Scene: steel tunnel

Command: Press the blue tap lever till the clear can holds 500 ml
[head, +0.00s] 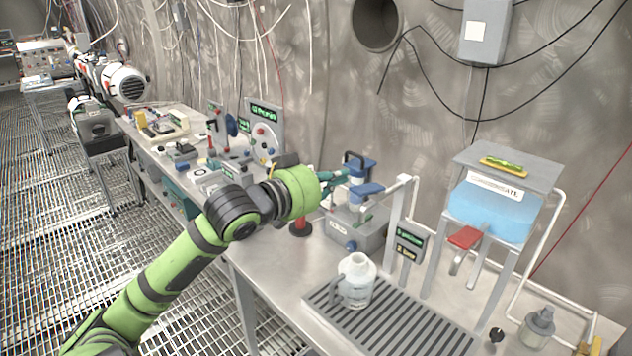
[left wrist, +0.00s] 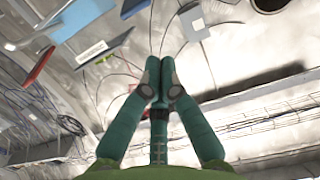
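The clear can (head: 356,280), a pale jug with a handle and narrow neck, stands upright on the slatted drip tray (head: 395,325). A blue lever (head: 367,189) sits at the left of a white tap post (head: 402,190), above and behind the can. My left gripper (head: 338,177), with teal fingers, is just left of the blue lever; I cannot tell if they touch. In the left wrist view its fingers (left wrist: 161,72) are together with nothing seen between them. The liquid level in the can is too small to read. My right gripper is not in view.
A display (head: 410,243) with small lit text stands beside the tap post. A blue water tank (head: 492,208) with a red lever (head: 464,237) stands to the right. A grey machine (head: 355,232) sits behind the can. Instruments crowd the bench at left.

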